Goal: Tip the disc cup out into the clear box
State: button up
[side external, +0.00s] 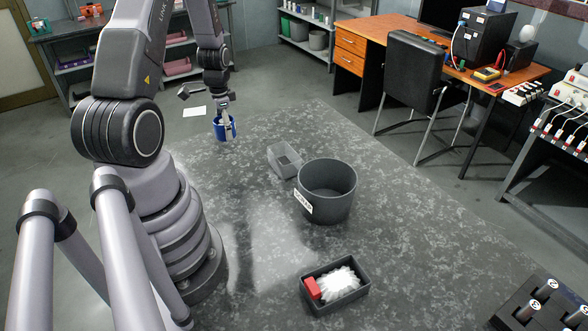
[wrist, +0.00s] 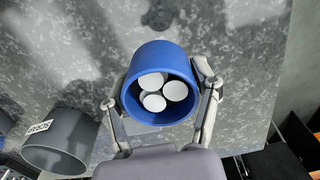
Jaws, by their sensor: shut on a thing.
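The disc cup (side external: 224,129) is blue and hangs in my gripper (side external: 226,112) above the far left of the table. In the wrist view the cup (wrist: 160,58) sits between the two fingers of my gripper (wrist: 163,92), which are shut on its sides. Several white discs (wrist: 166,92) lie inside the cup. The clear box (side external: 285,160) is a pale see-through tray on the table, to the right of the cup and lower in the side view. I cannot make out the clear box in the wrist view.
A grey bin (side external: 327,190) with a white label stands close beside the clear box; it also shows in the wrist view (wrist: 60,140). A dark tray (side external: 336,285) with a red block and white material is nearer. A black rack (side external: 545,302) stands at the near right corner.

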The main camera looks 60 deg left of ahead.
jog(key=s+d+r, duration=0.3)
jog(key=s+d, duration=0.1)
jog(key=d, duration=0.1)
jog(key=w+d+r, duration=0.1)
jog(key=w+d, duration=0.2)
jog(key=w, duration=0.4)
jog(key=w+d+r, duration=0.1)
jog(key=w+d, duration=0.3)
jog(key=w, duration=0.3)
jog(key=shift+w+a+f+g+h, duration=0.15)
jog(key=shift+f+g+h, duration=0.65)
jog(key=shift+g+h, duration=1.05)
jog(key=shift+w+a+f+g+h, duration=0.2)
jog(key=shift+f+g+h, duration=0.6)
jog(key=shift+g+h, duration=1.1)
jog(key=shift+w+a+f+g+h, duration=0.15)
jog(key=shift+f+g+h, duration=0.65)
jog(key=shift+g+h, duration=1.05)
